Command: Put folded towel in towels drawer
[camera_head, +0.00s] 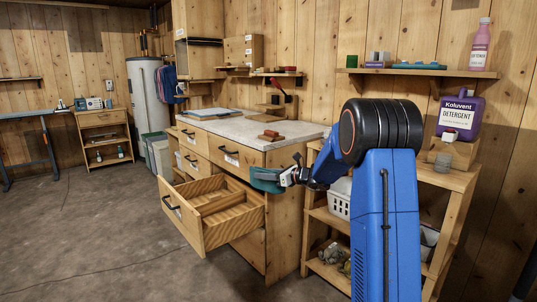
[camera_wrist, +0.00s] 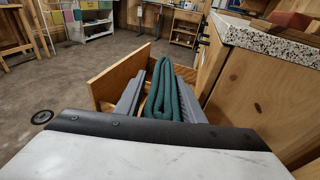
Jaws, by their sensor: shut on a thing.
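My gripper (camera_head: 280,178) is shut on a green folded towel (camera_head: 265,180). In the wrist view the towel (camera_wrist: 166,92) hangs as a looped fold between my two grey fingers (camera_wrist: 163,100). An open wooden drawer (camera_head: 188,228) with a dark handle sticks out from the cabinet. It has inner dividers, and the part of it that shows looks empty. In the head view the towel overlaps the drawer's right end and the cabinet's side; its exact height over the drawer is unclear. The drawer's wooden wall (camera_wrist: 115,76) shows beyond the towel in the wrist view. No drawer label is readable.
The cabinet's stone top (camera_head: 240,128) holds a reddish-brown block (camera_head: 270,136). Closed drawers sit above the open one. A shelf unit with a white basket (camera_head: 340,197) stands to the right, with a purple detergent jug (camera_head: 460,117) on it. The floor at left is clear.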

